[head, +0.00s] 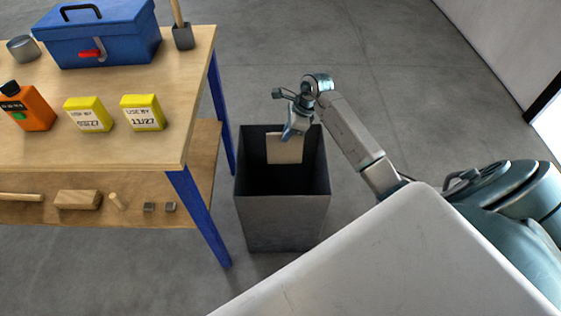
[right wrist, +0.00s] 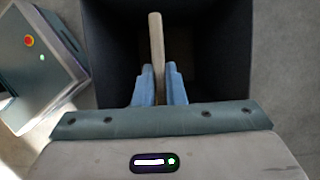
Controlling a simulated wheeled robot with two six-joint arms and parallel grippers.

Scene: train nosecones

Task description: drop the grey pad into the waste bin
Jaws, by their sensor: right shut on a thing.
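The grey pad (head: 285,149), a flat beige-grey square in the head view, hangs from my right gripper (head: 288,133) over the opening of the waste bin (head: 285,222). The bin is a dark, open-topped square box on the floor beside the table. In the right wrist view my right gripper (right wrist: 159,84) is shut on the pad (right wrist: 156,45), which shows edge-on between the blue fingers. The dark bin wall (right wrist: 215,50) surrounds it there. My left gripper is not in view.
A wooden table (head: 150,150) with blue legs stands left of the bin. On it are a blue toolbox (head: 105,38), an orange bottle (head: 30,108) and two yellow boxes (head: 143,113). Its lower shelf (head: 140,210) holds a wooden block (head: 77,200) and small parts. Grey floor is clear behind the bin.

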